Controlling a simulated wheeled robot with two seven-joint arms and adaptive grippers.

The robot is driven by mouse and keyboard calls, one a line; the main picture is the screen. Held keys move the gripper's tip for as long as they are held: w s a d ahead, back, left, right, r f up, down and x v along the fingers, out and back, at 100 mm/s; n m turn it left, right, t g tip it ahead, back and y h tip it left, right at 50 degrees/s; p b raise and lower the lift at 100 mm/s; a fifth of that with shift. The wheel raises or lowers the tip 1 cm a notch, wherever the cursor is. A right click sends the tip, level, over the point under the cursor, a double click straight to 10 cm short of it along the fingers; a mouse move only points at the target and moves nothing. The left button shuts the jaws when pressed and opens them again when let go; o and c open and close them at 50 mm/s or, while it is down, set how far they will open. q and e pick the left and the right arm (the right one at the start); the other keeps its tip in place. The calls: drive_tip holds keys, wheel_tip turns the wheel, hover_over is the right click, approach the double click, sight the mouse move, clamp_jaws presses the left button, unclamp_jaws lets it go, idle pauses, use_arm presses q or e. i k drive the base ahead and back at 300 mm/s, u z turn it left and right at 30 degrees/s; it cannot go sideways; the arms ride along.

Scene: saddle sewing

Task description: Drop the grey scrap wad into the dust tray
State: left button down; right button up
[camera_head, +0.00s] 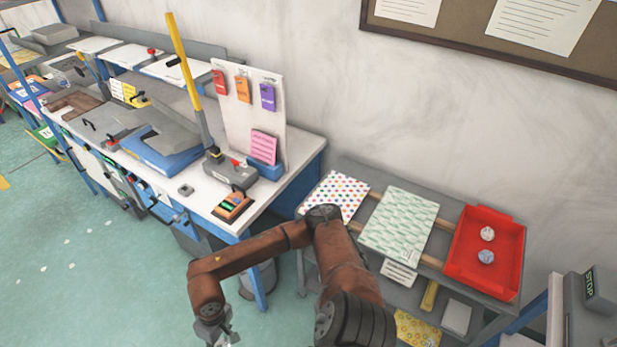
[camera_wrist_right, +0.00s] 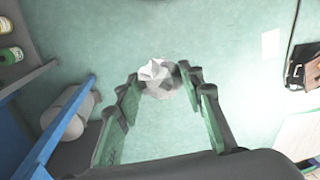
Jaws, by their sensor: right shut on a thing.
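My right gripper (camera_head: 222,338) hangs low at the bottom edge of the head view, over the floor left of the side table. In the right wrist view, the crumpled grey-white scrap wad (camera_wrist_right: 158,77) is between the fingertips of this gripper (camera_wrist_right: 160,85), which is shut on it. In the head view the wad is hard to make out. The red tray (camera_head: 459,245), the likely dust tray, sits on the right end of the side table, well away from the gripper. Two small crumpled balls, one whitish (camera_head: 487,233) and one bluish (camera_head: 486,257), lie in it. My left gripper is not in view.
A dotted sheet (camera_head: 338,190) and a green patterned board (camera_head: 399,224) lie left of the tray. A workbench (camera_head: 280,200) with tools stands at left. A grey bin (camera_head: 262,278) is under its end. A grey machine (camera_head: 592,300) stands at far right.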

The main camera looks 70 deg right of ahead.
sight(465, 237)
drive_tip(key=z, duration=0.65)
drive_tip(key=k, duration=0.35)
drive_tip(key=z, duration=2.1)
drive_tip(key=i, duration=0.35)
drive_tip(key=u, duration=0.05)
